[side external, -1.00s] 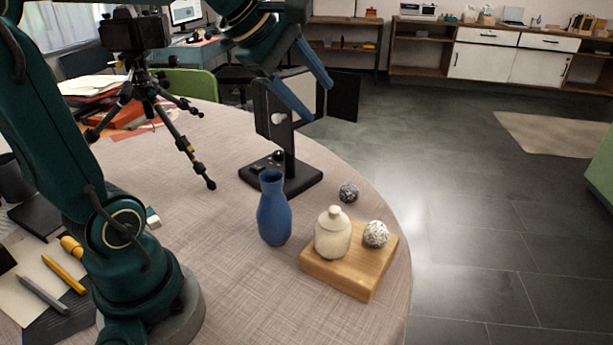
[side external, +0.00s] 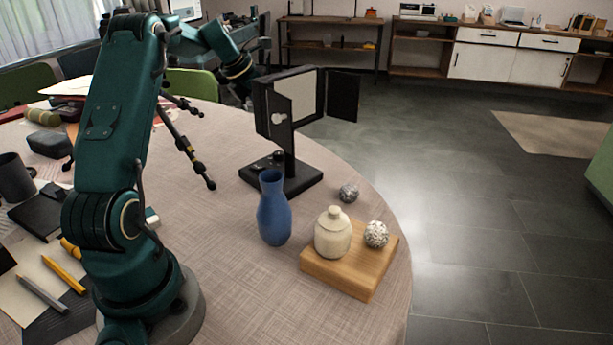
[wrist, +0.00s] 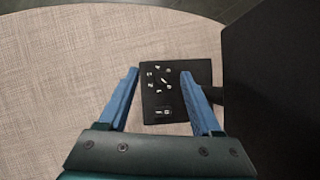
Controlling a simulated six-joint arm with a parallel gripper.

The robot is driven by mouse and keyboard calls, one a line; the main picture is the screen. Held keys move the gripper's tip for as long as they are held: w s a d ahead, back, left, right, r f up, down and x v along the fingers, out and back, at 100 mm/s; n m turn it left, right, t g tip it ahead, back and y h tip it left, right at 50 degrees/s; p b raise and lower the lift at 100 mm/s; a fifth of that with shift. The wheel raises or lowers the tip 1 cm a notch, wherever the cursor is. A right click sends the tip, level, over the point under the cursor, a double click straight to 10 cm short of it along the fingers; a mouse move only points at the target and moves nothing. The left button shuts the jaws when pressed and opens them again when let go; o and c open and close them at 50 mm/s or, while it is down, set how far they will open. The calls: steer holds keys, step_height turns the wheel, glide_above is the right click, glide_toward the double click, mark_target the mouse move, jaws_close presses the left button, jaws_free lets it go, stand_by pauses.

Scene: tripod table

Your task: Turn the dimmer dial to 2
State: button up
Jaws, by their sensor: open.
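The dimmer dial (wrist: 162,80) is a small dark knob ringed by white marks, too small to read, on the lamp's black base (wrist: 148,104). The base also shows in the side external view (side external: 308,178), under an upright lamp with a pale panel (side external: 301,95). My gripper (wrist: 159,72) is open, its two blue fingers apart. In the wrist view the dial appears between the fingertips; I cannot tell the height gap. In the side external view the fingers are hidden behind the lamp. The dial's setting cannot be read.
The lamp's dark side (wrist: 275,80) stands close on the right of my gripper. A tripod (side external: 180,140) stands left of the lamp. A blue vase (side external: 274,212) and a wooden board (side external: 345,272) with a lidded jar (side external: 333,236) and speckled ball (side external: 376,234) are in front.

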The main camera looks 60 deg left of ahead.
mark_target(278, 152)
steer(key=f, duration=0.1)
steer(key=s+f+m+g, duration=0.1)
steer(key=f+m, duration=0.1)
steer(key=f, duration=0.1)
steer(key=shift+s+d+h, duration=0.2)
steer(key=shift+d+h, duration=0.05)
steer(key=shift+h, duration=0.05)
steer(key=shift+g, duration=0.3)
steer(key=x, duration=0.4)
steer(key=shift+s+d+f, duration=0.1)
steer(key=shift+s, duration=0.05)
steer(key=shift+w+f, duration=0.25)
steer(key=shift+f, duration=0.3)
jaws_close()
